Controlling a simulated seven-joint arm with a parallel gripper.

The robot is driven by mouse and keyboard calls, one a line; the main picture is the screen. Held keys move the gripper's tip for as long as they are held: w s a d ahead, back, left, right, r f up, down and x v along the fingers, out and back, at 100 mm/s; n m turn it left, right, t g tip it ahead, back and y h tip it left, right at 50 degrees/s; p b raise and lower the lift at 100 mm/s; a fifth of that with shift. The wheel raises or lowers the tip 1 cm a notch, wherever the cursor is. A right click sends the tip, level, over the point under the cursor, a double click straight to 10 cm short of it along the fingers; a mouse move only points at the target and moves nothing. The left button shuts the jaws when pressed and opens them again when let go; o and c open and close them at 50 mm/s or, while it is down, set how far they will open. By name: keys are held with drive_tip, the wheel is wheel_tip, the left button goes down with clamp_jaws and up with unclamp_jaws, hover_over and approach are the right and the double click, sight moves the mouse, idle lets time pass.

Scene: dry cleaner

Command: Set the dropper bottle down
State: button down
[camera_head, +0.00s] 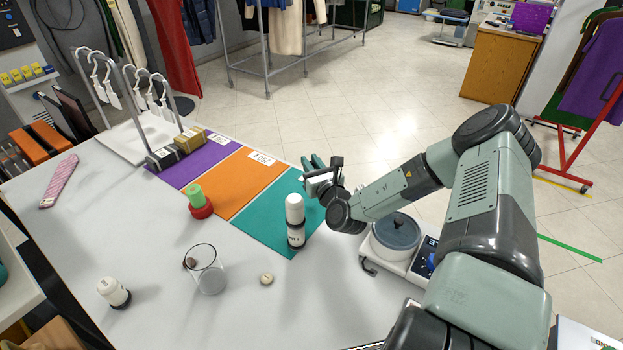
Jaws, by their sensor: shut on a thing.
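My gripper (316,166) is at the far right corner of the counter, at the edge of the teal mat (266,217). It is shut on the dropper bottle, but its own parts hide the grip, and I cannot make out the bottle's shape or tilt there. A white bottle with a black band (294,208) stands upright just left of my wrist, in front of the gripper. I cannot tell whether they touch. A similar, smaller-looking white bottle (114,292) is at the front left.
An orange mat (235,186) and a purple mat (198,162) lie beside the teal one. A green-topped red item (200,209), a glass beaker (210,272) and a small beige disc (266,279) stand on the counter (150,235). A device with a round lid (396,232) is below my arm.

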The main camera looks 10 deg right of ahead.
drive_tip(key=shift+f, duration=2.15)
drive_tip(key=shift+f, duration=0.1)
drive_tip(key=c, duration=1)
unclamp_jaws()
drive_tip(key=shift+s, duration=0.1)
drive_tip(key=s, duration=0.4)
drive_tip(key=s+d, duration=0.1)
drive_tip(key=s, duration=0.2)
drive_tip(key=s+d, duration=0.1)
drive_tip(key=s, duration=0.3)
drive_tip(key=shift+s+d, duration=0.15)
drive_tip(key=shift+s, duration=0.15)
